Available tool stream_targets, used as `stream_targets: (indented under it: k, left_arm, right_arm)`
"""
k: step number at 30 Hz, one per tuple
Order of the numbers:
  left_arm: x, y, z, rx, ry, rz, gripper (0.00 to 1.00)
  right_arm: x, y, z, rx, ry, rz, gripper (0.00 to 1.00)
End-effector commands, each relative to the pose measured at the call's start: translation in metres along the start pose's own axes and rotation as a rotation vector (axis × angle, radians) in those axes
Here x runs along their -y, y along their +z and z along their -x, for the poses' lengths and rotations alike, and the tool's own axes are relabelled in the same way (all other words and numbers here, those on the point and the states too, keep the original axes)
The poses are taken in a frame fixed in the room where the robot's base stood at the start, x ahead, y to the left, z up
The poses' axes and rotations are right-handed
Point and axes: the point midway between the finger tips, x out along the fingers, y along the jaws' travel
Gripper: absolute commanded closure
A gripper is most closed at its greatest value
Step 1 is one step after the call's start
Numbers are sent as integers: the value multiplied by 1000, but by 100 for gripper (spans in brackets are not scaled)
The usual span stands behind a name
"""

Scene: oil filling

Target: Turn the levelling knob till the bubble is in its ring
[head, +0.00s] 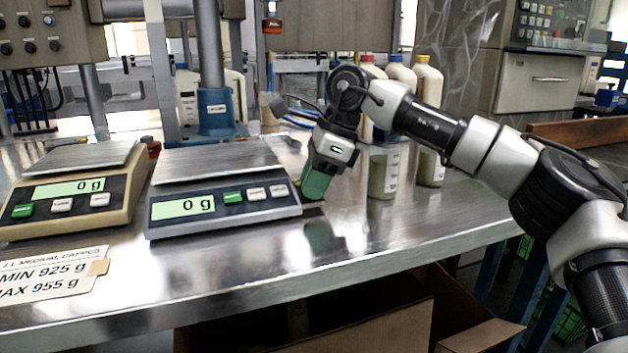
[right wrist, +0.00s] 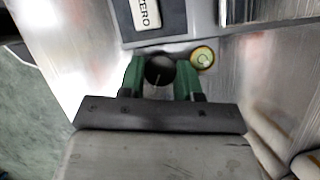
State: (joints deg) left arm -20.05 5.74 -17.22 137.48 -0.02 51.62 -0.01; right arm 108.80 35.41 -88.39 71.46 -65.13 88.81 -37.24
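The grey scale (head: 225,200) on the right reads 0 g. My right gripper (head: 315,190), with green fingers, points down at its right front corner. In the right wrist view the dark round levelling knob (right wrist: 160,70) sits between the two fingers of my gripper (right wrist: 160,78), with no clear gap on either side. The knob is hidden in the head view. The round yellow-green bubble level (right wrist: 203,57) is just right of the fingers; the bubble's place in its ring is too small to tell. My left gripper is not in view.
A beige scale (head: 70,190) stands at the left, with a weight-limit card (head: 50,275) in front. Several bottles stand behind my right arm, including a capped one (head: 428,85). The steel table (head: 400,235) is clear at front right; an open cardboard box (head: 390,335) is below.

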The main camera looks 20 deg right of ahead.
Motion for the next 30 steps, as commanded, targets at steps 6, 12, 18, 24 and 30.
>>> stream_targets:
  k: [6, 12, 18, 24, 30]
  left_arm:
    - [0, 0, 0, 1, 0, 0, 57]
    - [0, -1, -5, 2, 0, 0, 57]
    - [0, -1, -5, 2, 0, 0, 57]
    - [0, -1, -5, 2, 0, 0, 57]
    - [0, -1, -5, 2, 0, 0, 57]
  right_arm:
    - [0, 0, 0, 0, -2, -6, 90]
    - [-1, 0, 1, 0, -41, -100, 90]
    - [-1, 0, 0, 0, -50, -123, 90]
    - [-1, 0, 0, 0, -50, -123, 55]
    - [-1, 0, 0, 0, -50, -122, 41]
